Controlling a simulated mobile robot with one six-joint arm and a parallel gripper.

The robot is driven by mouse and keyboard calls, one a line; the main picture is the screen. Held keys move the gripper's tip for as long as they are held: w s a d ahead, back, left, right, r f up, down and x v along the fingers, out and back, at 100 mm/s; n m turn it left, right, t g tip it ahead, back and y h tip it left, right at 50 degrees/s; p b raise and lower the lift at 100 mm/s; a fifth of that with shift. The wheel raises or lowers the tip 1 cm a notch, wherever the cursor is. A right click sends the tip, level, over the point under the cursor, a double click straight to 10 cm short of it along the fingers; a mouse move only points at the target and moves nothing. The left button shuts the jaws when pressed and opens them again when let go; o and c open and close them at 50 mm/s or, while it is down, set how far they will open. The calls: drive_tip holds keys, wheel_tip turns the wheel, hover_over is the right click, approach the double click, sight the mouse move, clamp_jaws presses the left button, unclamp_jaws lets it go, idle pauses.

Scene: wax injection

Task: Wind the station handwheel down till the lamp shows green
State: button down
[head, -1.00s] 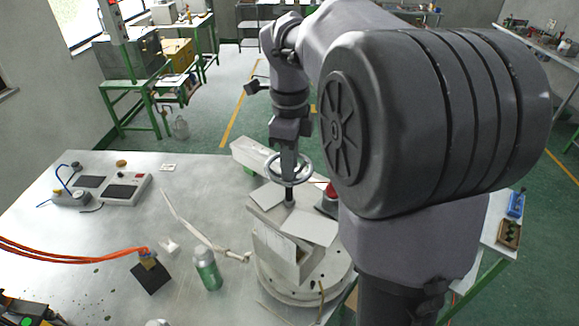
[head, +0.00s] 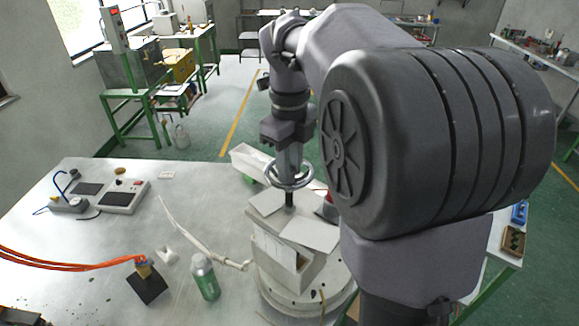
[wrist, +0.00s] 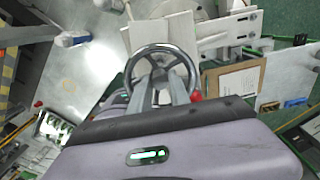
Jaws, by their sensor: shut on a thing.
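The station handwheel (head: 290,176) is a grey metal ring on a short dark post above the white station block (head: 280,258). It also shows in the wrist view as a spoked ring (wrist: 139,58). My gripper (head: 289,168) points straight down from above, its fingers at the wheel's middle. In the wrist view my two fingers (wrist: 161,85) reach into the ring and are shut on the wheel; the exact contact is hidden. A red part (head: 330,197) stands right of the station, partly hidden by my arm. I cannot tell whether it is the lamp.
The station sits on a round white base (head: 338,298) on the grey table (head: 110,230).

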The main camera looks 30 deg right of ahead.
drive_tip(key=c, duration=1.2)
unclamp_jaws()
wheel_tip(320, 180, up, 18)
drive_tip(key=p, duration=0.6)
drive_tip(key=shift+f, duration=0.25)
drive_tip(key=s+a+f+n+t+b, duration=0.2)
drive_tip(key=s+a+f+n+b, duration=0.3)
drive_tip(key=f+n+b, duration=0.4)
drive_tip(key=s+a+f+n+t+y+b, duration=0.1)
drive_tip(key=s+a+f+n+b, duration=0.5)
drive_tip(key=f, duration=1.3)
drive_tip(key=s+a+f+n+t+y+b, duration=0.1)
drive_tip(key=s+a+f+n+b, duration=0.4)
drive_tip(key=f+n+b, duration=0.7)
wheel_tip(320, 180, down, 3)
drive_tip(key=shift+s+a+r+n+t+b, duration=0.15)
drive_tip(key=shift+s+n+t+b, duration=0.15)
drive_tip(key=shift+s+t+b, duration=0.5)
